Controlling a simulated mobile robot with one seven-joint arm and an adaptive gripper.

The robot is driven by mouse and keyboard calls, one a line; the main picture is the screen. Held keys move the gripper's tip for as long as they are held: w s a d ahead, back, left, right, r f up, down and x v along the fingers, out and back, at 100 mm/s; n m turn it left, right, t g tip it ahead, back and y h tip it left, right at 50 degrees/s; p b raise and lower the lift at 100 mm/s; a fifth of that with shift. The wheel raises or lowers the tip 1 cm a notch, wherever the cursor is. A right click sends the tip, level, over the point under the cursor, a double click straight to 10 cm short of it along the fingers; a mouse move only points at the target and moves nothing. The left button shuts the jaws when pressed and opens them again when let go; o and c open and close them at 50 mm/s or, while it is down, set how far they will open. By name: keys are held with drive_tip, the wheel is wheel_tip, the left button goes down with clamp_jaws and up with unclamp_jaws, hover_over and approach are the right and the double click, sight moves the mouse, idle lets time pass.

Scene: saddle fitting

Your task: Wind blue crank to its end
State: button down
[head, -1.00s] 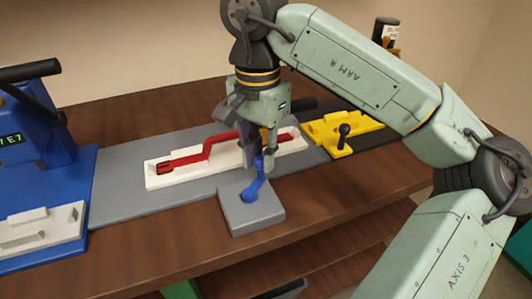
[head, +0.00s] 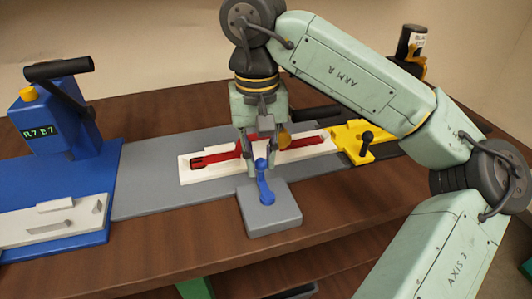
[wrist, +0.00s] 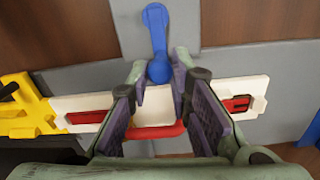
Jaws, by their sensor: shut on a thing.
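The blue crank (head: 265,188) is mounted on a grey block (head: 273,219) at the front of the bench. In the head view its arm runs from the pivot back and slightly left to its upright knob. In the wrist view the crank (wrist: 156,35) hangs down from its pivot, with the knob at the lower end. My gripper (head: 263,165) points down over the crank. In the wrist view my gripper (wrist: 159,68) has its two fingers on either side of the blue knob and is shut on it. The exact contact is hard to see.
A white fixture (head: 200,176) with a red bar (head: 222,155) lies just behind the crank. A yellow fixture (head: 352,139) with a black knob stands to the right. A blue machine (head: 62,125) with a black handle and a display stands at the left. The bench front is clear.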

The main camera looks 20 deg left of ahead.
drive_tip(key=shift+s+a+n, duration=0.2)
drive_tip(key=shift+a+n, duration=0.1)
drive_tip(key=shift+n, duration=0.6)
drive_tip(key=c, duration=1.4)
unclamp_jaws()
drive_tip(key=shift+c, duration=0.2)
wheel_tip(320, 180, up, 12)
drive_tip(key=shift+s, duration=0.15)
